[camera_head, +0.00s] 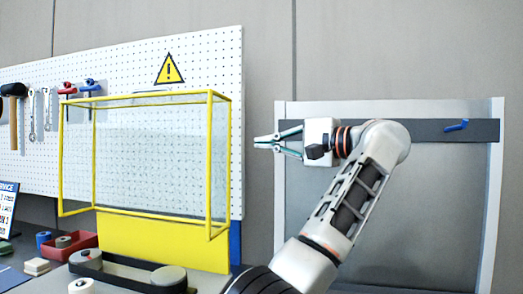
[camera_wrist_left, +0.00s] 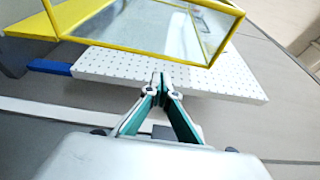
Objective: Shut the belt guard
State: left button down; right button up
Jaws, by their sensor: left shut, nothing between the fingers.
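The belt guard is a yellow-framed box with clear panels (camera_head: 210,165). It stands raised above a yellow plate (camera_head: 150,243), in front of the pegboard. The belt and its two round pulleys (camera_head: 168,276) show uncovered below it. My left gripper (camera_head: 262,143) is shut and empty, just right of the guard's right side and apart from it. In the left wrist view, the shut fingertips (camera_wrist_left: 161,88) point toward the pegboard edge, with the guard's yellow frame (camera_wrist_left: 150,48) beyond and above. My right gripper is in neither view.
A white pegboard (camera_head: 200,60) with hanging tools and a warning sign stands behind the guard. A red tray (camera_head: 62,252) and small items lie at the lower left. A grey framed panel (camera_head: 430,220) with a blue handle (camera_head: 456,126) is behind my arm.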

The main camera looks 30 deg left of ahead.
pick_arm(q)
jog(key=shift+w+a, duration=0.2)
jog(key=shift+a, duration=4)
jog(key=shift+f+b, duration=0.1)
jog(key=shift+b, duration=0.2)
